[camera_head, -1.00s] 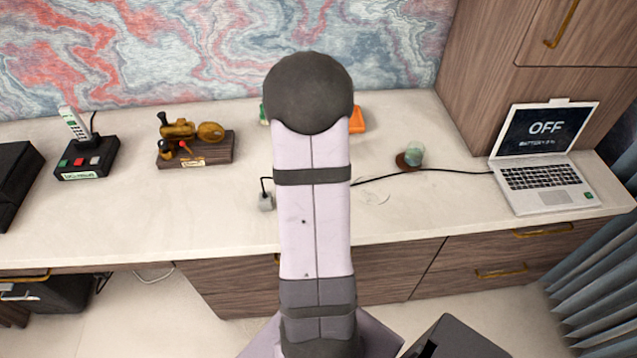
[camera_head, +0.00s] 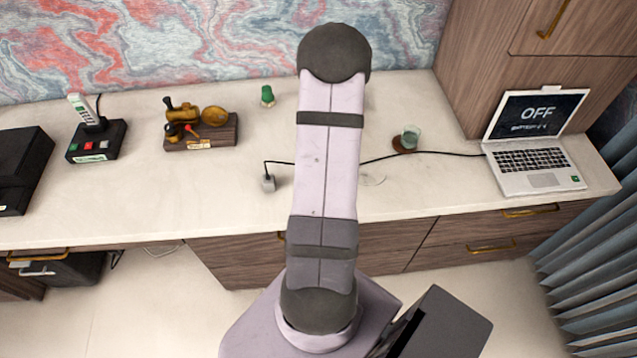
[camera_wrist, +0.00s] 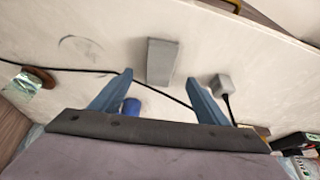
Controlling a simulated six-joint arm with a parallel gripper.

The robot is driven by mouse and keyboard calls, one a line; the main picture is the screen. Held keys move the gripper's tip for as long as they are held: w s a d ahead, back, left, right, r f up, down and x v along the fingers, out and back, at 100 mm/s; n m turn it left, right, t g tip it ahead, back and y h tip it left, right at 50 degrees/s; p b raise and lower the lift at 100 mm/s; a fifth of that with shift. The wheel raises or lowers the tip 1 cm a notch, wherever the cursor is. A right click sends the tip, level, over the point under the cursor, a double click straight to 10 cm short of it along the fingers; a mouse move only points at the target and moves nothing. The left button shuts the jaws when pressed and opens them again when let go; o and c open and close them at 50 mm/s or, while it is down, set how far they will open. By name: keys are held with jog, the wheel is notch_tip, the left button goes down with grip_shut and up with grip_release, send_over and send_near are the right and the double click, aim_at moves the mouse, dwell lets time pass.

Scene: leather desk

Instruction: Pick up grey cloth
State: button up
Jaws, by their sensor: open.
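A grey, flat-looking rectangular piece (camera_wrist: 161,62), which looks like the folded grey cloth, lies on the pale desk top in the wrist view. My gripper (camera_wrist: 158,78) shows two blue fingers, spread apart and with nothing held between them. The grey piece lies beyond the fingertips, roughly in line with the gap; the height above it is hard to tell. In the head view my arm hides both the gripper and the grey piece.
A grey cube (camera_wrist: 221,84) with a black cable sits near the right finger. A blue object (camera_wrist: 131,106) shows by the left finger. A glass on a coaster (camera_head: 408,139), laptop (camera_head: 535,146), wooden-based model (camera_head: 200,129), green object (camera_head: 267,95) and phone (camera_head: 89,121) stand around.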

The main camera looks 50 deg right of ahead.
jog(key=shift+b+x, duration=0.4)
jog(key=shift+x, duration=3.25)
jog(key=c, duration=1.1)
